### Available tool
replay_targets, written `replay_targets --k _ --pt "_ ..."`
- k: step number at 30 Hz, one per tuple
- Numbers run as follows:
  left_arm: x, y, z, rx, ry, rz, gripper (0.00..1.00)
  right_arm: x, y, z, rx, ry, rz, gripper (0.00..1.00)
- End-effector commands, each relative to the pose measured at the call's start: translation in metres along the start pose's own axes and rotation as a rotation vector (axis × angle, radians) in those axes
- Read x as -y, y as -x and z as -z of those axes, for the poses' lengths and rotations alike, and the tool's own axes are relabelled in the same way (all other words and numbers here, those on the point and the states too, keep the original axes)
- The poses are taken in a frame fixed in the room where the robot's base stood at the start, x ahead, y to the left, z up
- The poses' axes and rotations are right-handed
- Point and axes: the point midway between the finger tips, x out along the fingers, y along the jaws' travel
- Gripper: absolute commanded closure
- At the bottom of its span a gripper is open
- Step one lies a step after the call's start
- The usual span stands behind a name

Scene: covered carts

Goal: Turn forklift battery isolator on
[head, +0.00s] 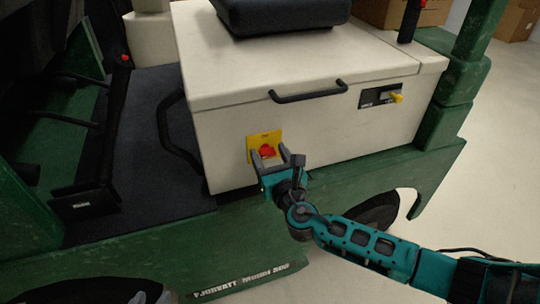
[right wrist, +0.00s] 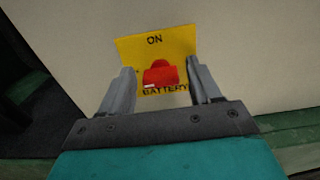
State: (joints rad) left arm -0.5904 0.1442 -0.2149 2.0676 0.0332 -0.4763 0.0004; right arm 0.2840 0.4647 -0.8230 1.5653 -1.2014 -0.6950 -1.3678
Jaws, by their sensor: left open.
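The battery isolator is a red knob (head: 267,152) on a yellow plate (head: 264,138) on the front of the forklift's cream housing. In the right wrist view the red knob (right wrist: 161,73) sits on the yellow plate (right wrist: 180,43), with "ON" above and "BATTERY" below. A small pale mark shows at the knob's lower left. My right gripper (head: 272,162) faces the plate. Its fingers (right wrist: 160,88) stand apart on either side of the knob, with narrow gaps showing; contact cannot be seen. My left gripper (head: 151,297) barely shows at the bottom edge, low before the green chassis.
A black handle (head: 308,93) is above the isolator, and a black panel with a yellow key switch (head: 396,97) is to the right. A curved black grab bar (head: 170,130) stands to the left. The green chassis (head: 190,250) runs below. Open floor lies at right.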

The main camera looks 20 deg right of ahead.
Motion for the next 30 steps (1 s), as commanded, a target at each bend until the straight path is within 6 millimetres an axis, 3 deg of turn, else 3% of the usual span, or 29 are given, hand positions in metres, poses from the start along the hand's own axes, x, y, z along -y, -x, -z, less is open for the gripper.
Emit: replay_targets --k 2,15,30 --pt "0.0 0.0 0.001 -0.002 -0.001 0.001 0.57 0.0 0.0 0.0 0.0 0.0 0.0 0.45" --pt "0.002 0.0 0.0 0.0 -0.01 0.001 0.57 0.0 0.0 0.0 0.0 0.0 0.0 0.87" --pt "0.002 -0.004 -0.01 0.006 -0.011 0.0 0.57 0.0 0.001 0.002 0.0 -0.143 0.0 0.88"
